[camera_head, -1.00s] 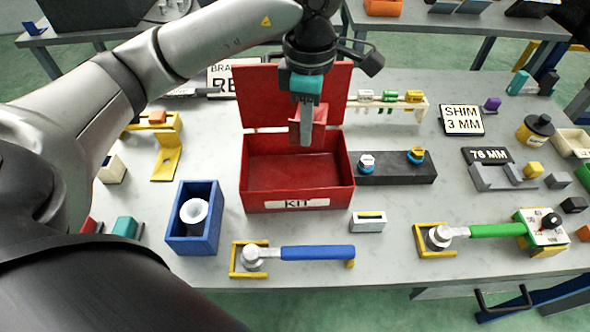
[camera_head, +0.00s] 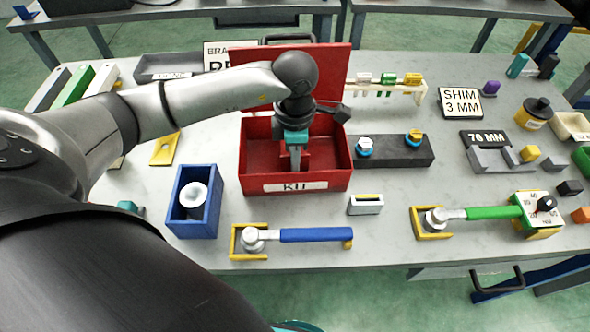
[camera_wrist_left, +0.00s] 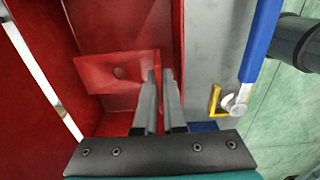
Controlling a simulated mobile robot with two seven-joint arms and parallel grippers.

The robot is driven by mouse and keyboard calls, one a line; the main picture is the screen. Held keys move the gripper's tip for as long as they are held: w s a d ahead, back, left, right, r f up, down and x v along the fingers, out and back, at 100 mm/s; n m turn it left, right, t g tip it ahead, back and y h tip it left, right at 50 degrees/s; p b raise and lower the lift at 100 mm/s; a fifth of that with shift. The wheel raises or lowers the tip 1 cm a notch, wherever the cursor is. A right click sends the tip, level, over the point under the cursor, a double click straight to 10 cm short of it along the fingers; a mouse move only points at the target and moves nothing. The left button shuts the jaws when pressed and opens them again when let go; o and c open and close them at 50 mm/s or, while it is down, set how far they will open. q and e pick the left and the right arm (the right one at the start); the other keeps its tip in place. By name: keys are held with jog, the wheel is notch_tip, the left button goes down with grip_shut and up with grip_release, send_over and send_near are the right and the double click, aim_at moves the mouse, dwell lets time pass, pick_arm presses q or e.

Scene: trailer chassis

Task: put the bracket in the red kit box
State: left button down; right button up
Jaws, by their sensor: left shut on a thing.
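The red kit box (camera_head: 295,184) stands on the grey table with its lid (camera_head: 325,72) raised at the back and a KIT label on its front. My left gripper (camera_head: 295,164) points down inside the open box. In the left wrist view its fingers (camera_wrist_left: 162,78) are shut on the red bracket (camera_wrist_left: 104,77), a plate with a round hole. The bracket is inside the box walls. I cannot tell whether it touches the box floor. In the head view the bracket is mostly hidden by the gripper and blends with the red box. My right gripper is not in view.
A blue bin (camera_head: 206,226) with a white cup stands left of the box. A dark block (camera_head: 396,158) with two knobs sits close to its right. A blue-handled wrench (camera_head: 316,236) lies in front. Bare table shows between the wrenches.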

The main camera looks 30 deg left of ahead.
pick_arm(q)
jog(key=shift+f, duration=2.25)
jog(key=shift+f+b, duration=0.1)
jog(key=shift+b, duration=0.2)
jog(key=c, duration=1.4)
grip_release()
jog(key=shift+f, duration=0.1)
jog(key=shift+c, duration=0.2)
jog(key=shift+o, duration=0.8)
notch_tip(320, 180, up, 12)
jog(key=shift+r+p, duration=0.25)
jog(key=shift+p, duration=0.25)
